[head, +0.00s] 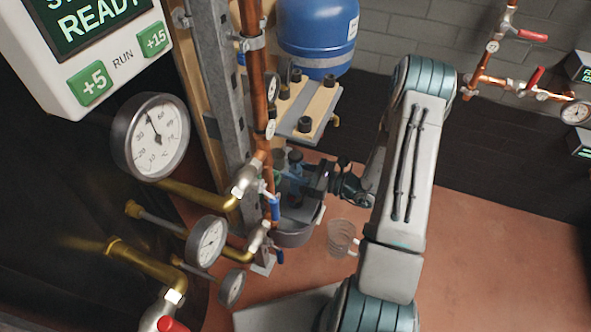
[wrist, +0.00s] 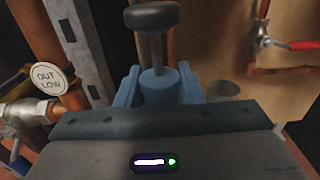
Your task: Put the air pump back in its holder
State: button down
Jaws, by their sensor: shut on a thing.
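My gripper (wrist: 160,88) has its two blue fingers closed on the air pump (wrist: 158,80), a blue cylinder with a twin rod and a black knob on top. The pump stands roughly upright between the fingers, its lower part hidden behind my gripper's body. In the head view my gripper (head: 298,180) is beside the copper pipe, low and left of my arm, with the pump's dark knob (head: 295,156) just above it. A grey round cup (wrist: 222,90), perhaps the holder, is on the wooden panel right of the pump, apart from it in the picture.
A steel post (head: 222,80) and copper pipe (head: 255,90) with gauges and valves stand close left. A shelf with black knobs (head: 305,124) is above, under a blue tank (head: 318,35). A grey bucket (head: 297,238) and clear jug (head: 341,238) are below. Floor at right is clear.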

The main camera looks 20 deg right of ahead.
jog(key=c, duration=0.9)
grip_release()
jog(key=shift+d, duration=0.1)
jog(key=v, duration=0.8)
jog(key=shift+s+d, duration=0.1)
jog(key=shift+s, duration=0.1)
jog(key=shift+s, duration=0.1)
dwell(0.7)
